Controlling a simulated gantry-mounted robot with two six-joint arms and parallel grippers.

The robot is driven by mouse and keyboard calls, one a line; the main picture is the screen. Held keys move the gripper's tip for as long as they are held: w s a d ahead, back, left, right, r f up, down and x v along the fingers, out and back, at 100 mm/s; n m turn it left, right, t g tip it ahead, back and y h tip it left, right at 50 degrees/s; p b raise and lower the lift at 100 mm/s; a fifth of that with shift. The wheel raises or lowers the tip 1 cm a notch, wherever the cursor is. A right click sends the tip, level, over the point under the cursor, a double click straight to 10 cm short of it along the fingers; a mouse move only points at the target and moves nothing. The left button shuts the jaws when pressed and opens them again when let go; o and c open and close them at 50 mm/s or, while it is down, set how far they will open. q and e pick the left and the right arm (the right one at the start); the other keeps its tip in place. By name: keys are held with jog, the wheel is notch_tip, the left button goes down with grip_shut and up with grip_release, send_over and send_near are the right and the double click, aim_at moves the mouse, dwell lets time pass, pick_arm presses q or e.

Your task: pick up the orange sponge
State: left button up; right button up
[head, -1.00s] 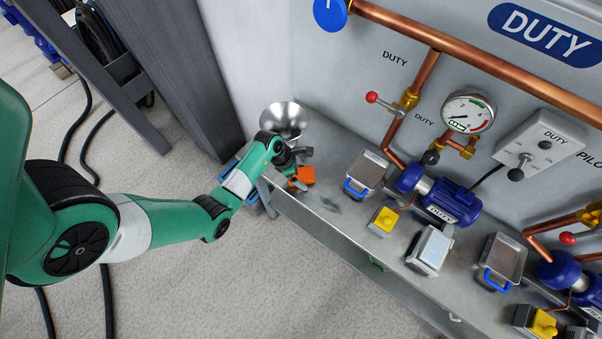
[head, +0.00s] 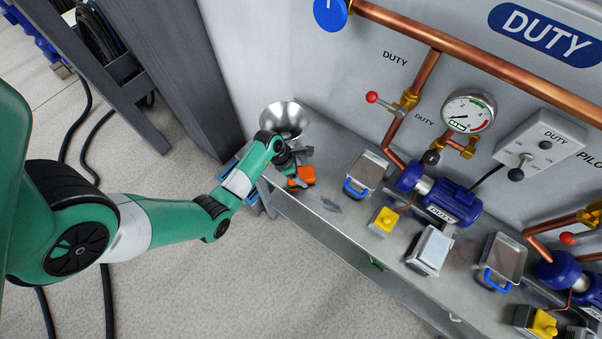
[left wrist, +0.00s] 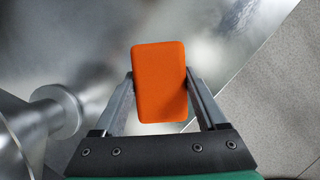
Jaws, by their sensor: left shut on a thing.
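The orange sponge (head: 304,175) is at the left end of the metal shelf in the head view. In the left wrist view the sponge (left wrist: 159,82) is a rounded orange block between the two fingers. My left gripper (head: 299,172) reaches in from the left, over the shelf. It also shows in the left wrist view (left wrist: 160,98), shut on the sponge with a finger against each side. I cannot tell whether the sponge still touches the shelf. My right gripper is not in view.
A metal funnel (head: 284,119) stands just behind my left gripper. A metal tray with a blue handle (head: 368,172), a yellow-topped box (head: 383,220) and a blue pump (head: 450,203) sit to the right on the shelf (head: 330,232). Copper pipes (head: 470,62) run along the wall.

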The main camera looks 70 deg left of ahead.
aim_at(305, 172)
pick_arm(q)
notch_tip(305, 172, up, 3)
jog(key=shift+r+p, duration=0.2)
jog(key=shift+p, duration=0.6)
jog(key=s+d+r+p, duration=0.5)
jog(key=s+d+r, duration=0.3)
jog(key=s, duration=0.3)
jog(key=shift+d+r, duration=0.3)
jog(key=shift+r, duration=0.45)
